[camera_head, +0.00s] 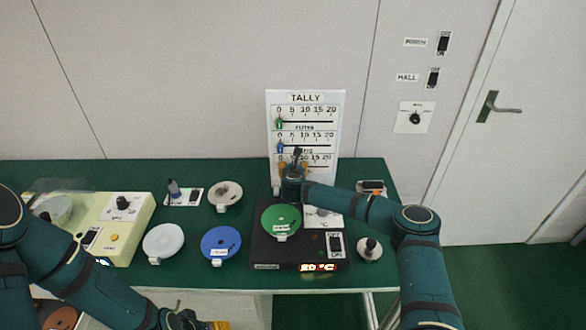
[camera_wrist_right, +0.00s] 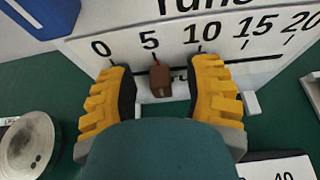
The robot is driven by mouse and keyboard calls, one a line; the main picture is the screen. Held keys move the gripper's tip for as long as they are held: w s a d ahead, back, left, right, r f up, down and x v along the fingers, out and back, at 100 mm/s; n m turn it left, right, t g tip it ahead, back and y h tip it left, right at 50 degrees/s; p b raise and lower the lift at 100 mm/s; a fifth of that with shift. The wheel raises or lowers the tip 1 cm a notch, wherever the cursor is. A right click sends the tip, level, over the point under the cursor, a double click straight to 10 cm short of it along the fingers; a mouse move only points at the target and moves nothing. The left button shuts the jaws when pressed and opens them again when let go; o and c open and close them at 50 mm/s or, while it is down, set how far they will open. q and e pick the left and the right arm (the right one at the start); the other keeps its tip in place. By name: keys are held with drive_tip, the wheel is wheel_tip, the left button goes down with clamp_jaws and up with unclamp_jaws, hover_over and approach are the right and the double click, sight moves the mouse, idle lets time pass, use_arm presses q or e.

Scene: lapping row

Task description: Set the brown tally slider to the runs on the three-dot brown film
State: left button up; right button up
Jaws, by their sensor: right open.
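The tally board (camera_head: 335,125) stands against the wall with three slider rows. In the right wrist view, the brown slider (camera_wrist_right: 160,82) sits on the lowest row, its top close to the 5 mark. My right gripper (camera_wrist_right: 162,70) is open around the slider, one yellow finger on each side with gaps between. In the head view this gripper (camera_head: 294,160) covers most of that row. A brown disc (camera_head: 57,317) shows at the lower left, partly hidden by my left arm; no dots can be read. My left gripper (camera_head: 195,320) is at the bottom edge, partly cut off.
A green disc (camera_head: 281,220) lies on the black heater (camera_head: 262,251) below the right arm. A blue disc (camera_head: 221,242), a white disc (camera_head: 163,241) and a grey disc (camera_head: 225,193) lie left of it. The cream control box (camera_head: 140,215) is at left.

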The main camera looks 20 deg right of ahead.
sight(315, 165)
clamp_jaws()
drive_tip(key=shift+r, duration=0.1)
drive_tip(key=d, duration=0.2)
drive_tip(key=s+d, duration=0.1)
drive_tip(key=d, duration=0.2)
drive_tip(key=s+d, duration=0.1)
drive_tip(key=d, duration=0.1)
drive_tip(key=shift+s+d, duration=0.15)
drive_tip(key=shift+d, duration=0.15)
unclamp_jaws()
